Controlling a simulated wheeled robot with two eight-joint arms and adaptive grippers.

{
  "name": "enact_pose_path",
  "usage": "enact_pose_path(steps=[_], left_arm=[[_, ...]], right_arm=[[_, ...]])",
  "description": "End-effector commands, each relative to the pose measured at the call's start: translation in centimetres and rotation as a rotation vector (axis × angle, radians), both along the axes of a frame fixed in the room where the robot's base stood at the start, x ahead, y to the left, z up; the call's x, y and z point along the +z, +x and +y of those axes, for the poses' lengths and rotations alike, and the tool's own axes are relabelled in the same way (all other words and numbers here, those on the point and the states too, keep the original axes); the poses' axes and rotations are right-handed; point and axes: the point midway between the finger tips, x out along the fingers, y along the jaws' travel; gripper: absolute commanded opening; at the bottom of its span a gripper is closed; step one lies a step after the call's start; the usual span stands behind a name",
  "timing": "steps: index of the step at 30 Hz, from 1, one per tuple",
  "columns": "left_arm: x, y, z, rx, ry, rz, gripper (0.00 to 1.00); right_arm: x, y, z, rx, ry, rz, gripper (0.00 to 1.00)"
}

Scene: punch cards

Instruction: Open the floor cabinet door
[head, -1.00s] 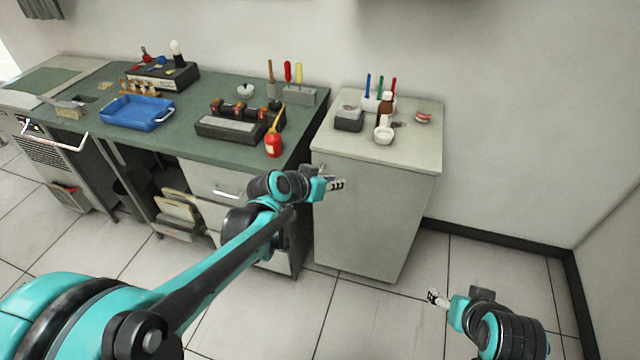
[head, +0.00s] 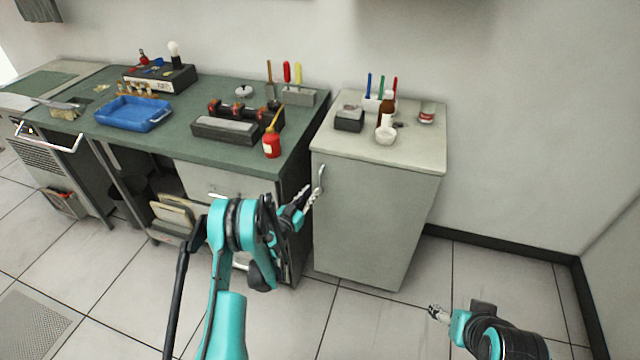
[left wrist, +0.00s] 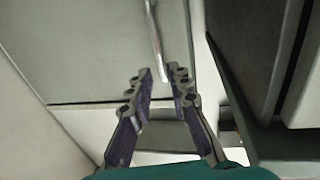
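The floor cabinet (head: 370,230) stands at the centre right in the head view, its grey door closed. Its silver vertical handle (head: 321,178) is near the door's upper left edge. My left gripper (head: 309,196) is just left of and below the handle. In the left wrist view, the left gripper (left wrist: 162,78) is open, and the lower end of the handle (left wrist: 155,42) appears between its fingertips; I cannot tell whether they touch. My right gripper (head: 437,313) is low at right, away from the cabinet, its fingers too small to read.
A green workbench (head: 230,160) stands left of the cabinet, with drawers below and a red bottle (head: 271,145) near its edge. A brown bottle (head: 387,110) and a white bowl (head: 386,136) stand on the cabinet. The floor in front of the cabinet is clear.

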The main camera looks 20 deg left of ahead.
Motion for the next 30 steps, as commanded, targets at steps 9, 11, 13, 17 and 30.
enact_pose_path(steps=[9,11,13,17,30], left_arm=[[-0.4,4.3,-1.0,-0.001,0.001,-0.001,0.18],[-0.3,5.2,-1.3,-0.001,0.001,-0.001,0.18],[-0.3,6.1,-1.5,-0.001,0.001,-0.001,0.18],[-0.2,7.2,-1.7,0.000,0.001,-0.001,0.18],[-0.1,7.5,-1.7,0.000,0.001,-0.001,0.00]], right_arm=[[-1.4,0.0,0.0,0.000,0.000,0.000,0.68],[-1.7,0.0,0.0,0.000,0.000,0.000,0.68],[-2.0,0.0,0.0,0.000,0.000,0.000,0.68],[-2.2,0.0,0.0,0.000,0.000,0.000,0.68],[-2.2,0.0,0.0,0.000,0.000,0.000,0.68]])
